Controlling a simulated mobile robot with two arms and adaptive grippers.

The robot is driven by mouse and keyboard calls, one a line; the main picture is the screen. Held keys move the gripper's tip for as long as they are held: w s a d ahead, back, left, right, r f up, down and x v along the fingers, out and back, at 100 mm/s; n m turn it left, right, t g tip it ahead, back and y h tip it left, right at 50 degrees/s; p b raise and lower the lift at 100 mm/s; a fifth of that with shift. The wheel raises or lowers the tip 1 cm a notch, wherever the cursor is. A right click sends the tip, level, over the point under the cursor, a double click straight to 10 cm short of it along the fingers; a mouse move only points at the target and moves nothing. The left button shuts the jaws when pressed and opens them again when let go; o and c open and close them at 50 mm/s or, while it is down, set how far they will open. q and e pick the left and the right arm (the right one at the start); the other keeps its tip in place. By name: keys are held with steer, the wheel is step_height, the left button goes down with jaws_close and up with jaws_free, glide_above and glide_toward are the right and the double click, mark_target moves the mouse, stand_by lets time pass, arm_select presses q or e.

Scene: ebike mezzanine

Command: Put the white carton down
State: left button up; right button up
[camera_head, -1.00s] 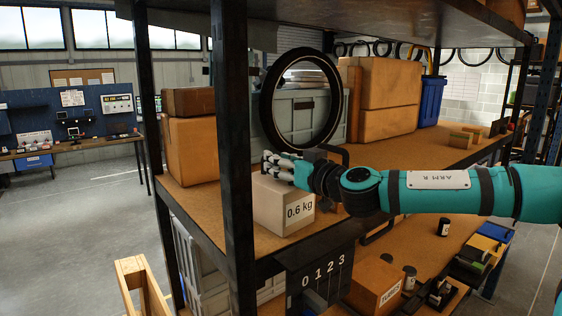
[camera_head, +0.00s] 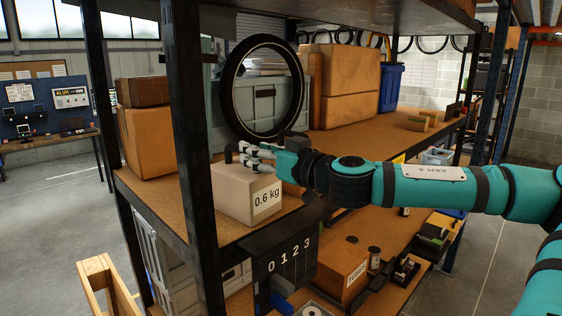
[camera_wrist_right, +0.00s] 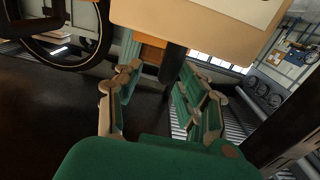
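In the right wrist view the carton (camera_wrist_right: 190,28) fills the top. My left gripper is in neither view.
A black wheel (camera_head: 232,92) stands behind the carton before a grey crate (camera_head: 284,108). Brown cartons (camera_head: 147,142) stand at the left, and larger ones (camera_head: 345,85) at the back. A 0-1-2-3 panel (camera_head: 290,262) hangs below the shelf edge.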

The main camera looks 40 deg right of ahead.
steer(key=shift+s+b, duration=0.45)
steer(key=shift+s, duration=0.2)
steer(key=s+b, duration=0.2)
steer(key=s, duration=0.3)
steer(key=shift+d+b, duration=0.2)
steer(key=shift+b, duration=0.15)
steer(key=shift+f, duration=0.15)
